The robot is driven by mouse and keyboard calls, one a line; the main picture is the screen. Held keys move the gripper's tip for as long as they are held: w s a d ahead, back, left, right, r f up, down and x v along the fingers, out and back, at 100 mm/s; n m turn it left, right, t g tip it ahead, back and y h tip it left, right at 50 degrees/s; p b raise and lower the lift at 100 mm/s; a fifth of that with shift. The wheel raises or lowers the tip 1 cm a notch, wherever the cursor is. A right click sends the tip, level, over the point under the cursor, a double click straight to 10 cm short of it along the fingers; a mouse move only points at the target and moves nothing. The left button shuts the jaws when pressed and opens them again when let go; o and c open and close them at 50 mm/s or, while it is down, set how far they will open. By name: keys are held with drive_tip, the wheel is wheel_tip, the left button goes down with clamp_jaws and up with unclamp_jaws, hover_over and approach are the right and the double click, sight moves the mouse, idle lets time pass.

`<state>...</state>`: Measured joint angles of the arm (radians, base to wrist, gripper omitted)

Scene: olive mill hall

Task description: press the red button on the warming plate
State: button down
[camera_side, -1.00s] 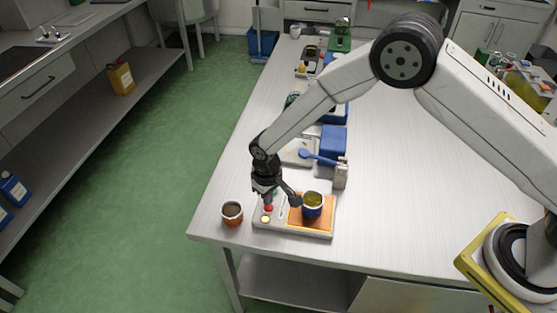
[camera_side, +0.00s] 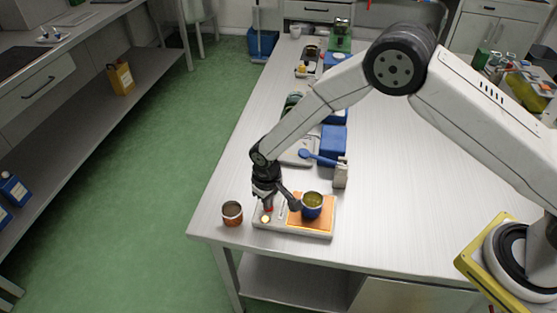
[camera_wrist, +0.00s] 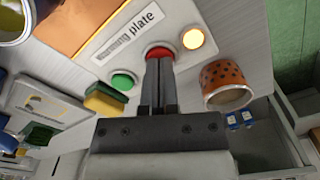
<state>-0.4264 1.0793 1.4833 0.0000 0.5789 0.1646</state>
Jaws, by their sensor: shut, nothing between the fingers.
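The warming plate (camera_side: 262,229) is a pale slab with an orange heating surface (camera_side: 297,222), near the table's front left corner. Its red button (camera_wrist: 160,49) lies between a green button (camera_wrist: 122,82) and a lit yellow lamp (camera_wrist: 193,39) in the wrist view. My gripper (camera_wrist: 158,62) is shut and empty, its fingertips at the red button and covering its lower part. In the side view my gripper (camera_side: 268,206) points down at the button. I cannot tell whether they touch or whether the button is pressed in.
A speckled brown cup (camera_side: 232,214) stands just left of the plate.

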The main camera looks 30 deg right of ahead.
drive_tip(key=shift+r, duration=3)
